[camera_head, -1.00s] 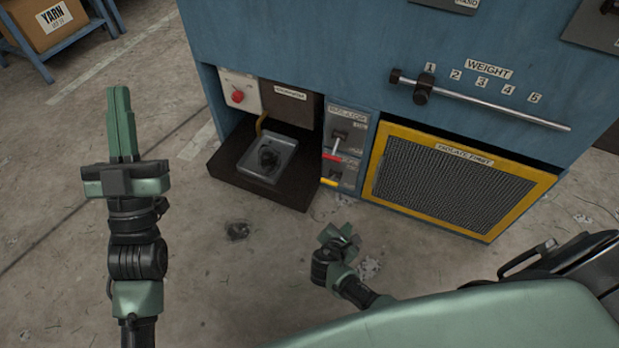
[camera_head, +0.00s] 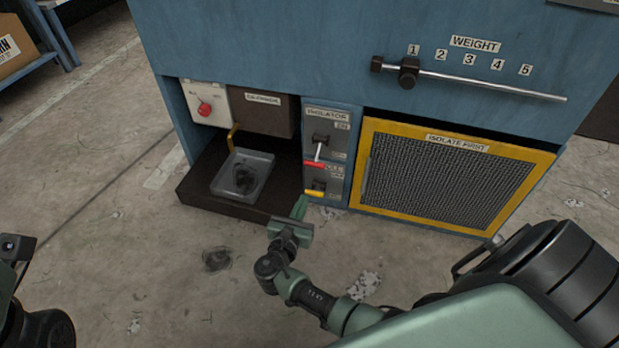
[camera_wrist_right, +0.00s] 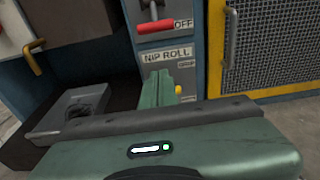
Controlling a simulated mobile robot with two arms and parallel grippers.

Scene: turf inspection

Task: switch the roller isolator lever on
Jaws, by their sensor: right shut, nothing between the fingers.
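The isolator panel (camera_head: 341,150) on the blue machine carries two levers. The upper lever, with a red grip (camera_head: 314,164), hangs down; in the wrist view its red grip (camera_wrist_right: 155,27) is beside the OFF label. The lower lever has a yellow grip (camera_head: 314,193); in the wrist view it sits under a NIP ROLL label and is mostly hidden behind my fingers. My right gripper (camera_head: 300,206) is shut and empty, just in front of and below the yellow grip. Whether it touches cannot be told. Its closed fingers also show in the wrist view (camera_wrist_right: 160,80). My left gripper's fingers are out of view.
A dark ledge with a grey tray (camera_head: 243,176) juts out left of the panel. A yellow-framed mesh guard (camera_head: 455,185) marked ISOLATE FIRST is to the right. Above is the WEIGHT bar (camera_head: 490,84). The concrete floor in front is mostly open.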

